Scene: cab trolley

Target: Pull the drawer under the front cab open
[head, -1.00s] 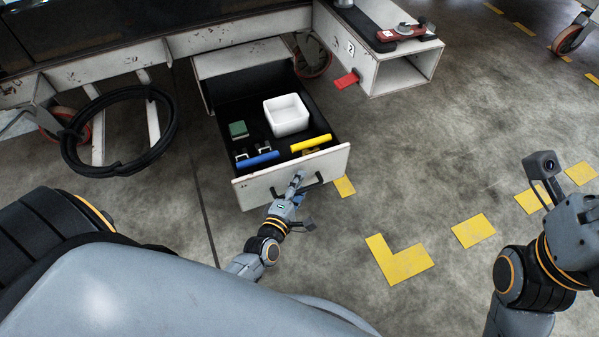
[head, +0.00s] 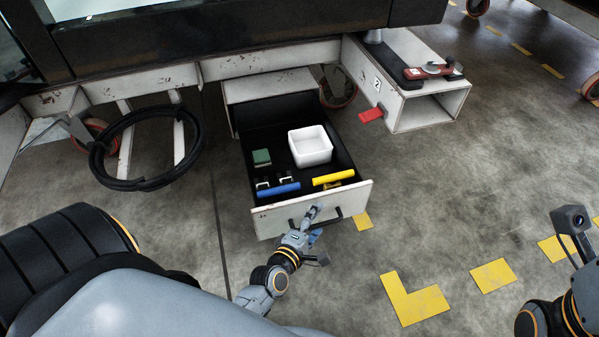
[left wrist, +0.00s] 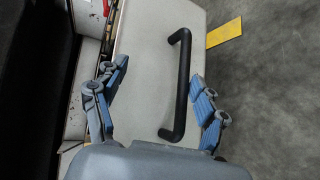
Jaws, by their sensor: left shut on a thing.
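The drawer under the front cab is pulled out, with its white front panel (head: 285,222) towards me and its dark inside showing. It has a black bar handle (head: 338,213), which also shows in the left wrist view (left wrist: 183,85). My left gripper (head: 314,222) is at the handle, with one finger on each side of it. In the left wrist view the gripper (left wrist: 155,105) has the handle between its fingers; contact at the fingertips is hard to see. My right arm shows at the right edge, its gripper out of frame.
The drawer holds a white box (head: 311,152), a green block (head: 261,157), a blue bar (head: 278,189) and a yellow bar (head: 333,177). A black hose coil (head: 100,165) hangs to the left. A red pedal (head: 371,115) sticks out at right.

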